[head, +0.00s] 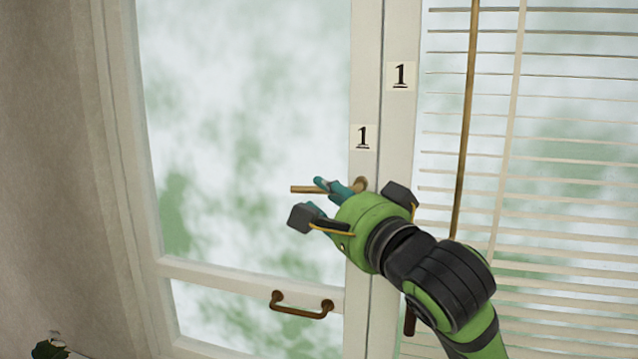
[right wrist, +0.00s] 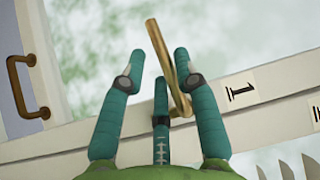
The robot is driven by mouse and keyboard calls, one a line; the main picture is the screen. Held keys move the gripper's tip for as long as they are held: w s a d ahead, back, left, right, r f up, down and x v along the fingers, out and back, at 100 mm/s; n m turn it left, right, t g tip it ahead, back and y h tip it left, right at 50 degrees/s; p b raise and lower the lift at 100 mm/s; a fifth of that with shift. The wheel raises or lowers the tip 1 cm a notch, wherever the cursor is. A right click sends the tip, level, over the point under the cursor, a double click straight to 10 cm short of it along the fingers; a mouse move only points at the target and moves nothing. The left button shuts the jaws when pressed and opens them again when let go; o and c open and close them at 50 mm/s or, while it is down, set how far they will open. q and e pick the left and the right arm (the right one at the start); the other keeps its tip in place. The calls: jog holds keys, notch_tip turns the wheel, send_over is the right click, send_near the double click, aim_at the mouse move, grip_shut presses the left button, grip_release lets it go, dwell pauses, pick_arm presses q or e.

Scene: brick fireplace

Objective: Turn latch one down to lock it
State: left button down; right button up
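Latch one is a brass-coloured lever (head: 305,189) on the window's upright frame, just below a "1" label (head: 362,138). In the head view it lies level, its free end pointing left. My right gripper (head: 317,195) is at the latch from the lower right, hiding part of the lever. In the right wrist view the teal fingers (right wrist: 158,65) are spread, and the lever (right wrist: 160,48) passes between them near the right finger. I cannot tell whether a finger touches it. The lever's pivot sits at the frame. My left gripper is not identifiable in view.
A second "1" label (head: 401,76) is on the neighbouring frame, left of white blinds (head: 560,200) and a wooden rod (head: 465,125). A brown pull handle (head: 302,309) is on the lower rail. A small green and dark shape (head: 50,348) at bottom left is unclear.

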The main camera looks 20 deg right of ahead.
jog(key=shift+x, duration=1.45)
pick_arm(q)
jog(key=shift+s+a+f, duration=0.1)
jog(key=shift+s, duration=0.45)
pick_arm(e)
grip_shut()
